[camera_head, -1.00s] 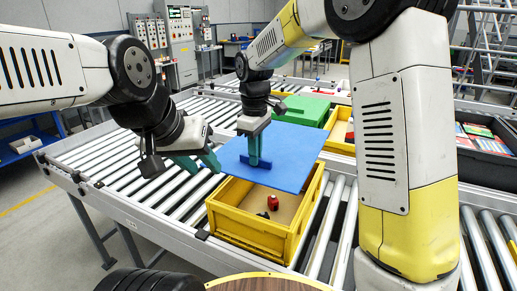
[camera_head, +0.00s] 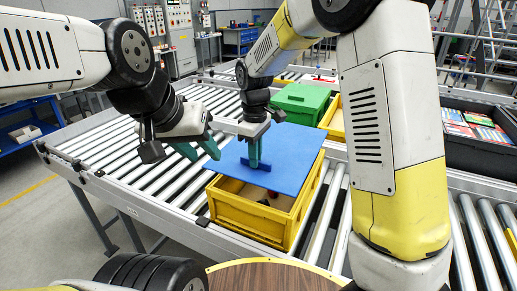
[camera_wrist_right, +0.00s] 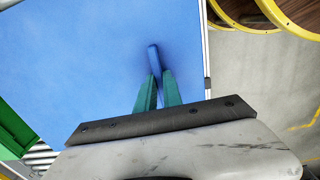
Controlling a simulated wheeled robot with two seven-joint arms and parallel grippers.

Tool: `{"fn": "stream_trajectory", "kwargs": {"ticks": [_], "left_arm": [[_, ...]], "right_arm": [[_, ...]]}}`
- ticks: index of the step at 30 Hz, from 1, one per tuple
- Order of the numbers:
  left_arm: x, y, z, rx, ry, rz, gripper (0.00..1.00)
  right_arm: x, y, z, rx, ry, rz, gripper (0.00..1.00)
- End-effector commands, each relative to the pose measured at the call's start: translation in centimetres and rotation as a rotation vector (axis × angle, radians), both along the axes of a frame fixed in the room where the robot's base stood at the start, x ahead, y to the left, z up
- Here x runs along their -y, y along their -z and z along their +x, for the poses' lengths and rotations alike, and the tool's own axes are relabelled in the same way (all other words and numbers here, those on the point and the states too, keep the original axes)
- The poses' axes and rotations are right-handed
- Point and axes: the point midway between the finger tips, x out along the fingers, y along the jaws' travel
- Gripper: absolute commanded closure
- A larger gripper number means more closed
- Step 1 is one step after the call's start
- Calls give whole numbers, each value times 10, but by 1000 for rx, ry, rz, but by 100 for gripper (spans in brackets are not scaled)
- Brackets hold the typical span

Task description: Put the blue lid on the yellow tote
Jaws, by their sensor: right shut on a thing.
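The blue lid (camera_head: 300,150) is a flat panel with a raised handle. My right gripper (camera_head: 254,162) is shut on that handle, and the wrist view shows its teal fingers (camera_wrist_right: 157,90) on either side of the blue handle (camera_wrist_right: 153,60). The lid hangs over the back part of the yellow tote (camera_head: 248,216) and sticks out past its left side. The tote's front part is uncovered, with small items partly visible inside. Whether the lid touches the rim I cannot tell. My left gripper (camera_head: 199,150) is empty, its fingers apart, just left of the lid.
The tote stands on a roller conveyor (camera_head: 110,155). Behind the lid are a green-lidded box (camera_head: 302,103) and another yellow tote (camera_head: 333,122). A dark crate with colourful packets (camera_head: 480,135) is at the right. Bare rollers lie left of the tote.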

Motion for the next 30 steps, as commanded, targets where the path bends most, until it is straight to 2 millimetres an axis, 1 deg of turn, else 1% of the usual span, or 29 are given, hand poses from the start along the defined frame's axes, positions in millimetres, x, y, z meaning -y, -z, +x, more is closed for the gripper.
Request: {"fn": "stream_trajectory", "kwargs": {"ticks": [11, 15, 19, 30], "left_arm": [[0, 0, 0, 0, 0, 0, 64], [0, 0, 0, 0, 0, 0, 64], [0, 0, 0, 0, 0, 0, 64], [0, 0, 0, 0, 0, 0, 64]], "right_arm": [[0, 1, 0, 1, -1, 1, 100], [-1, 20, -1, -2, -2, -2, 100], [0, 29, 0, 2, -1, 0, 100], [0, 29, 1, 4, 0, 1, 100]]}}
